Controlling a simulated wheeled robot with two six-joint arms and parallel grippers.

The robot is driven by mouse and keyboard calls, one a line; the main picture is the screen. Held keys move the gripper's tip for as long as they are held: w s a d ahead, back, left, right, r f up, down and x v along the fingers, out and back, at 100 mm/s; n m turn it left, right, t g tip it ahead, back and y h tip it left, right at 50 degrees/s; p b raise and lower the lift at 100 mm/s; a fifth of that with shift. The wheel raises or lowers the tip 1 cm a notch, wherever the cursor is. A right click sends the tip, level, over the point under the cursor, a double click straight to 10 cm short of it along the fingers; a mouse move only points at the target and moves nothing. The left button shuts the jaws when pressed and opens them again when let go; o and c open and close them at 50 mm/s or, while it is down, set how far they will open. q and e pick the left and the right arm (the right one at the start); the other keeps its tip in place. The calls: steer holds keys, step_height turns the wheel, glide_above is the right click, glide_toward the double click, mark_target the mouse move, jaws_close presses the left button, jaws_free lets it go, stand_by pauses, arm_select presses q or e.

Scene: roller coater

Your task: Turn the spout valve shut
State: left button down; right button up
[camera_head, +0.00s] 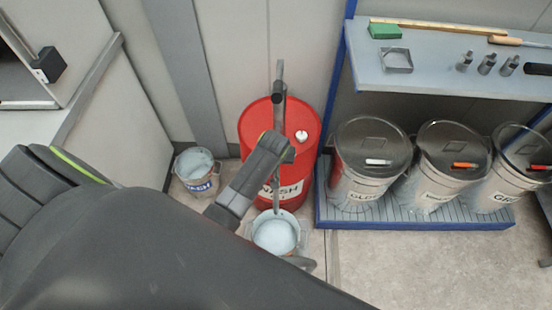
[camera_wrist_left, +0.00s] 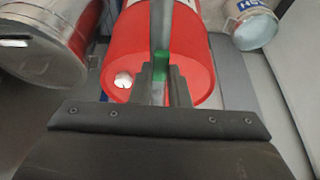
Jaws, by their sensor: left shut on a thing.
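A red drum (camera_head: 253,130) labelled WASH stands against the wall, and it also shows in the wrist view (camera_wrist_left: 200,75). A grey upright pipe (camera_head: 280,82) rises at its front. A bucket (camera_head: 275,235) with pale liquid sits in front of the drum, below the pipe. My left gripper (camera_head: 288,154) reaches to the pipe from the left. In the wrist view its fingers (camera_wrist_left: 160,80) are shut on a small green part, seemingly the spout valve (camera_wrist_left: 159,86), in line with the grey pipe (camera_wrist_left: 160,30). The valve's angle and any flow are hard to make out. My right gripper is not in view.
A second bucket (camera_head: 196,170) stands left of the drum. Several lidded metal drums stand right on a blue-edged pallet (camera_head: 420,225), under a shelf (camera_head: 450,80) holding tools. The floor (camera_head: 400,260) at the front right is clear.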

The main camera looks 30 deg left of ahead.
arm_select(q)
steer(key=shift+r, duration=0.1)
steer(key=w+a+m+g+h+b, duration=0.1)
steer(key=a+m+h, duration=0.4)
steer(key=m, duration=1.2)
steer(key=shift+w+a+g+h, duration=0.45)
steer(key=shift+w+a, duration=0.55)
steer(key=shift+a, duration=0.5)
steer(key=shift+m+b, duration=0.3)
